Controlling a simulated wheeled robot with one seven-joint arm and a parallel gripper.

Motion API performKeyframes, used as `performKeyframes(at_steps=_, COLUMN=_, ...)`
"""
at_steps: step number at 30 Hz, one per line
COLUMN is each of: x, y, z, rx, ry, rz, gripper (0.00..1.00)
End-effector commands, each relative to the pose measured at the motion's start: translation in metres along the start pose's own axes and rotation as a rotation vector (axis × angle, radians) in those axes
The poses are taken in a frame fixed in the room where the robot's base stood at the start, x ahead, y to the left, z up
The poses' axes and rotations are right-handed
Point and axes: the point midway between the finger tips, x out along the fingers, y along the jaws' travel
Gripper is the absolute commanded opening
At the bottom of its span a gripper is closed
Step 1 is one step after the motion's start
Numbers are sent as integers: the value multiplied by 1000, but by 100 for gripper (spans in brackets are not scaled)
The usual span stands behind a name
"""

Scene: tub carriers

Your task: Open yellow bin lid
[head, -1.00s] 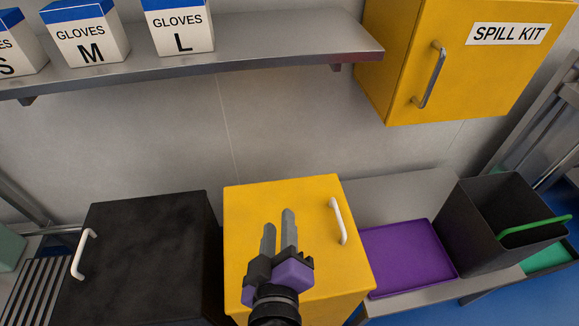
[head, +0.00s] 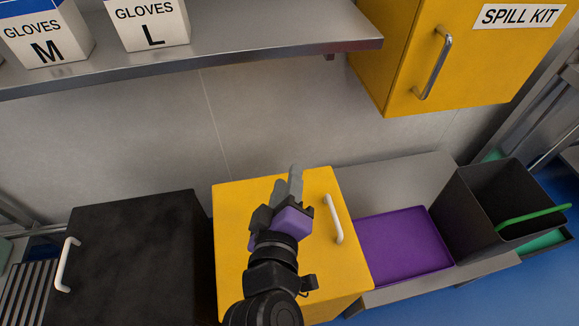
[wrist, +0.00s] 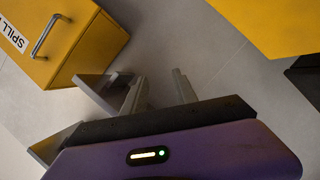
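The yellow bin (head: 235,215) stands below the shelf with its lid closed. A white bar handle (head: 333,219) is on the right side of the lid. My gripper (head: 288,180) appears over the far part of the lid, left of the handle, fingers pointing toward the wall. It is not touching the handle. In the wrist view my gripper (wrist: 160,88) has its two grey fingers apart with nothing between them. A yellow surface (wrist: 275,22) at the top right there is probably the yellow bin. My arm hides part of the lid and front.
A black bin (head: 135,255) with a white handle stands left. A purple tray (head: 405,247) and a dark open bin (head: 478,215) with a green rim piece stand right. The yellow spill kit cabinet (head: 400,60) and a shelf (head: 250,50) with glove boxes hang above.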

Motion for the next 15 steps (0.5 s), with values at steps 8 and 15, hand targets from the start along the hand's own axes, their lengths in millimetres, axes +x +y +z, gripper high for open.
performKeyframes(at_steps=8, x=30, y=0, z=0, rx=1, ry=-1, rz=-1, gripper=34)
performKeyframes(at_steps=15, x=34, y=0, z=0, rx=1, ry=0, rz=-1, gripper=34)
